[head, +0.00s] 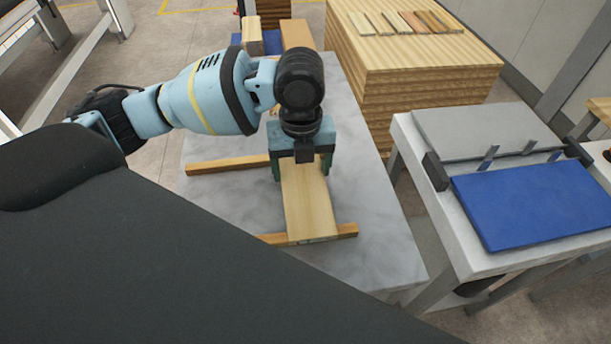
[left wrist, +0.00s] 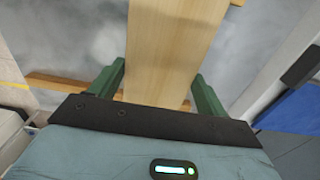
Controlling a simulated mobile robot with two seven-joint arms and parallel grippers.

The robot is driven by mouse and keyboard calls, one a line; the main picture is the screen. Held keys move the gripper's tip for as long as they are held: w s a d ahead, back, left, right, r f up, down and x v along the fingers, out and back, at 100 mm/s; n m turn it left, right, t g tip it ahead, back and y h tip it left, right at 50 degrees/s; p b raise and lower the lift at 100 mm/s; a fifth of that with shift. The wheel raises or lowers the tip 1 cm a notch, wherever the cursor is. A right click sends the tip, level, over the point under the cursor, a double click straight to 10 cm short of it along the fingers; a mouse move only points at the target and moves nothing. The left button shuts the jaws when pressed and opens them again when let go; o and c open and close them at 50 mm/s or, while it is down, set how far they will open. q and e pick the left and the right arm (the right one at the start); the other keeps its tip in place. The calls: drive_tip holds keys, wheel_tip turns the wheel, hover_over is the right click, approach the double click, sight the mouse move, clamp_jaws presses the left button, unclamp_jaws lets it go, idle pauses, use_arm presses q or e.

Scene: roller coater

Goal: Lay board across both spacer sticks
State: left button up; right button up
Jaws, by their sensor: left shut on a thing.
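A pale wooden board (head: 312,207) lies lengthwise away from me over the marble-topped table (head: 365,215). My left gripper (head: 302,166) is shut on the board, its green fingers on the two long edges; it also shows in the left wrist view (left wrist: 157,88). The board (left wrist: 172,45) runs out between the fingers there. The near spacer stick (head: 346,231) shows on both sides of the board's near end. The far spacer stick (head: 228,164) runs toward the gripper, which hides the crossing. I cannot tell whether the board touches both sticks. My right gripper is out of view.
Behind the table is a stack of boards (head: 430,55) with several small samples on top. To the right, a white bench (head: 440,215) holds a blue panel (head: 540,198) and a grey panel (head: 485,130). Wooden blocks (head: 298,35) stand at the table's far end.

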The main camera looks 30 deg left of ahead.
sight(305, 172)
use_arm(q)
drive_tip(key=shift+w+d+f, duration=0.15)
drive_tip(key=shift+w+d, duration=0.1)
drive_tip(key=shift+d, duration=0.15)
drive_tip(key=shift+f, duration=1.6)
drive_tip(key=shift+f, duration=0.1)
drive_tip(key=o, duration=1.1)
wheel_tip(305, 172, up, 12)
drive_tip(key=shift+p, duration=0.45)
